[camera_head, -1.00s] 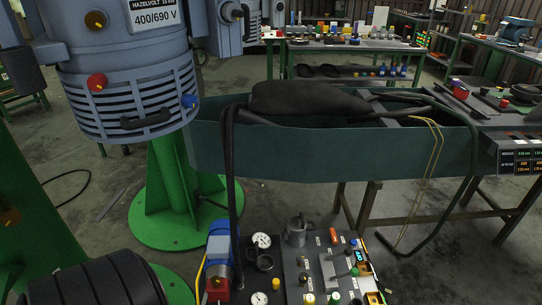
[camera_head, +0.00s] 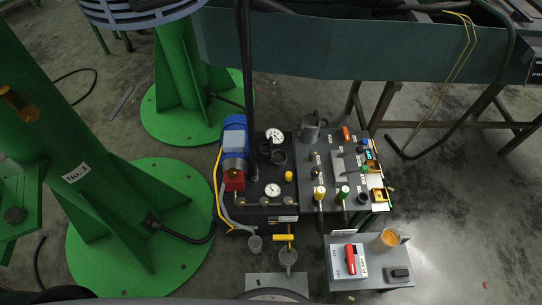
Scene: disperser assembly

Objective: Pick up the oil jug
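A grey metal jug (camera_head: 311,127) stands upright at the back of the dark equipment bench (camera_head: 283,212). A clear vessel of amber liquid (camera_head: 388,238) stands at the back right of a small grey stand (camera_head: 345,284) in front of the bench. I cannot tell for sure which of the two is the oil jug. Nothing is touching either one. Neither of my grippers shows in the head view.
A blue motor (camera_head: 235,135), gauges (camera_head: 277,137) and several knobs crowd the bench. A red-handled switch box (camera_head: 349,260) shares the small stand. A green pillar base (camera_head: 140,230) stands left, a dark green trough (camera_head: 340,45) behind.

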